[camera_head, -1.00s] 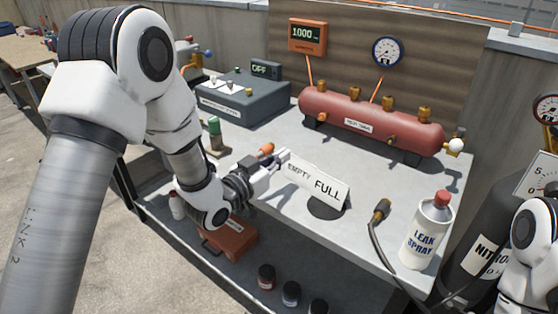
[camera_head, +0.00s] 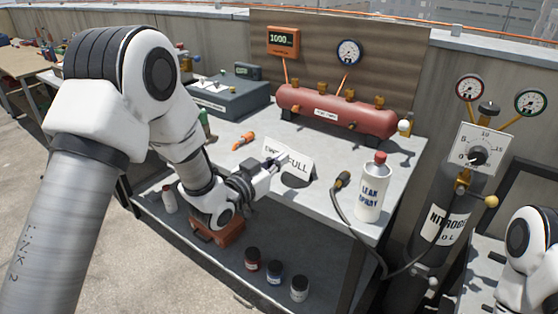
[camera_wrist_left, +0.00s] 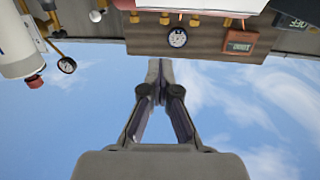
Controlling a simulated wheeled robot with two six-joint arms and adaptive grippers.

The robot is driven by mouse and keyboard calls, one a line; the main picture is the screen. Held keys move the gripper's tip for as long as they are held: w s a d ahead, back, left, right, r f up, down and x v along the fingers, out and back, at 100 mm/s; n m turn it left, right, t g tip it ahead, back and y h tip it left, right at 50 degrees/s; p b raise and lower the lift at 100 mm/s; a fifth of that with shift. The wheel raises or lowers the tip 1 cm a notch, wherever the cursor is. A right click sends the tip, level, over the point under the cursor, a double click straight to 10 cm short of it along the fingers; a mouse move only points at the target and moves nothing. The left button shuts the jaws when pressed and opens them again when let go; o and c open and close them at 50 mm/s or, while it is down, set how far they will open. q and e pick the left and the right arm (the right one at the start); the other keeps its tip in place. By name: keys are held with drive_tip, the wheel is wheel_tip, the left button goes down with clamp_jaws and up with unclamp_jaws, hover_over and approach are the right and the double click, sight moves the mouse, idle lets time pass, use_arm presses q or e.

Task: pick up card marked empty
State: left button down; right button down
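A white card (camera_head: 300,170) stands tilted on the bench, with EMPTY lettered at its left and FULL at its right. I cannot tell whether it is one card or two side by side. My left gripper (camera_head: 279,159) is in front of its left part and hides some of EMPTY. In the left wrist view its fingertips (camera_wrist_left: 160,66) meet with nothing seen between them. A white strip at the top edge there, likely the card (camera_wrist_left: 215,5), lies beyond the tips. My right arm shows at the right edge, its gripper out of view.
A leak spray can (camera_head: 371,190) and a hose stand right of the card. A red tank (camera_head: 335,110) lies behind it. An orange-handled tool (camera_head: 243,141) and a grey box (camera_head: 225,97) are to the left. A nitrogen cylinder (camera_head: 440,225) stands beyond the bench's right end.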

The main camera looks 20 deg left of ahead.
use_arm(q)
drive_tip(key=shift+c, duration=1.9)
unclamp_jaws()
drive_tip(key=shift+s, duration=0.15)
